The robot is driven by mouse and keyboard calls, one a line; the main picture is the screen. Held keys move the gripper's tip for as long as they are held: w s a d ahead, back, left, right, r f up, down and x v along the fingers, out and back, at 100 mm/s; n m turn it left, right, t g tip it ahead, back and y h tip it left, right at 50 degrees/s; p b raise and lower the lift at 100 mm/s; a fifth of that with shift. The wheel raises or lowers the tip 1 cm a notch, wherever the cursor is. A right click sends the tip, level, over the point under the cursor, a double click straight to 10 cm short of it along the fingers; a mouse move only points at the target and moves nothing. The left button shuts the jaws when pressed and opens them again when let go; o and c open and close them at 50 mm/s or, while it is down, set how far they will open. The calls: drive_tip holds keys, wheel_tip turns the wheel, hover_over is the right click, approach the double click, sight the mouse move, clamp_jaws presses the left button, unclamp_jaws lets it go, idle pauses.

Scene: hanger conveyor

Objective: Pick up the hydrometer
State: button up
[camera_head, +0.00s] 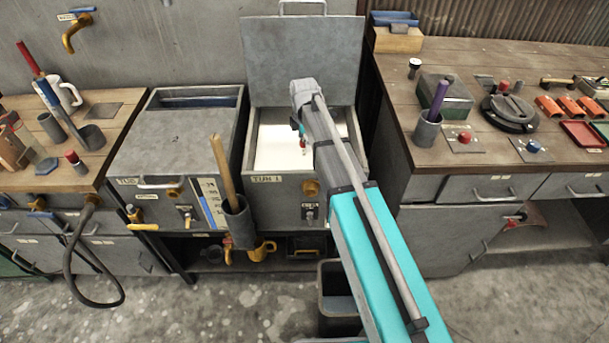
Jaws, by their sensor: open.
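An open grey tub labelled TUN 1 (283,205) stands in the middle, its lid raised behind it and white liquid (272,150) inside. A small thin thing with red on it, which looks like the hydrometer (303,146), shows upright at the liquid, just left of my arm. It is too small to make out fully. My arm reaches over the tub from the lower right. My gripper (297,124) shows only as a small dark part beside the arm, above the liquid and close to the red thing. It is open; its fingertips are mostly hidden.
Cluttered wooden benches flank both sides; the right one (450,65) holds a cup with a purple stick. A dark bin (338,302) stands below.

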clamp_jaws()
idle(0.3)
drive_tip(key=shift+r, duration=0.25)
wheel_tip(320, 180, up, 10)
drive_tip(key=p, duration=1)
drive_tip(key=shift+f, duration=0.25)
idle(0.4)
